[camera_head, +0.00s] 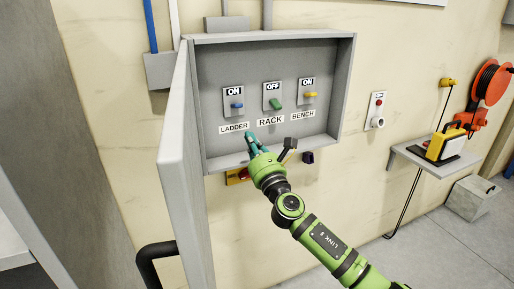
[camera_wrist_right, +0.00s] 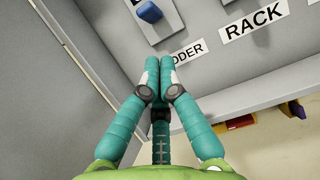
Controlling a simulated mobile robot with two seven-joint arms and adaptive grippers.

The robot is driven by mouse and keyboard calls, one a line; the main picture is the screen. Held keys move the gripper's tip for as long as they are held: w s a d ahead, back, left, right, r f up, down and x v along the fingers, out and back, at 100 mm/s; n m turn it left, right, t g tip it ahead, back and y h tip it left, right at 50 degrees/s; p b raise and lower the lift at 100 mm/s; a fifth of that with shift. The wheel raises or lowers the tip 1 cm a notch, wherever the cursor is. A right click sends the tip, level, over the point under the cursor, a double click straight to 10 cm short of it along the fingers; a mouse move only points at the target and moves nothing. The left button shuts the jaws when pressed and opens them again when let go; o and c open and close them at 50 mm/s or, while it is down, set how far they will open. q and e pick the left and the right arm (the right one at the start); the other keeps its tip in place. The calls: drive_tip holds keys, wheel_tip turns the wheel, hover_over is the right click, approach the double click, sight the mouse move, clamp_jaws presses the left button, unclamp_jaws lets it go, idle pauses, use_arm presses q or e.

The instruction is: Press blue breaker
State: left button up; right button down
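The blue breaker (camera_head: 236,105) is the leftmost of three switches inside an open grey wall box (camera_head: 325,90). It has an ON sign above it and a LADDER label (camera_head: 234,128) below. My left gripper is not in view.
A green breaker (camera_head: 275,104) labelled RACK under an OFF sign and a yellow breaker (camera_head: 310,95) labelled BENCH under an ON sign are to the right. The box's open door (camera_head: 182,165) stands left of my gripper. The box's bottom lip (camera_head: 320,145) lies below the labels.

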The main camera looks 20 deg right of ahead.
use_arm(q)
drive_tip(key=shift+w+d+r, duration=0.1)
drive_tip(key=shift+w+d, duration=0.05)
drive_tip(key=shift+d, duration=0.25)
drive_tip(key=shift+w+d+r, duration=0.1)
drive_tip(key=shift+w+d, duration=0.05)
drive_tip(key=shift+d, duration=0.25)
use_arm(e)
drive_tip(key=s, duration=0.5)
drive_tip(key=shift+d+r, duration=0.15)
drive_tip(key=shift+d, duration=0.05)
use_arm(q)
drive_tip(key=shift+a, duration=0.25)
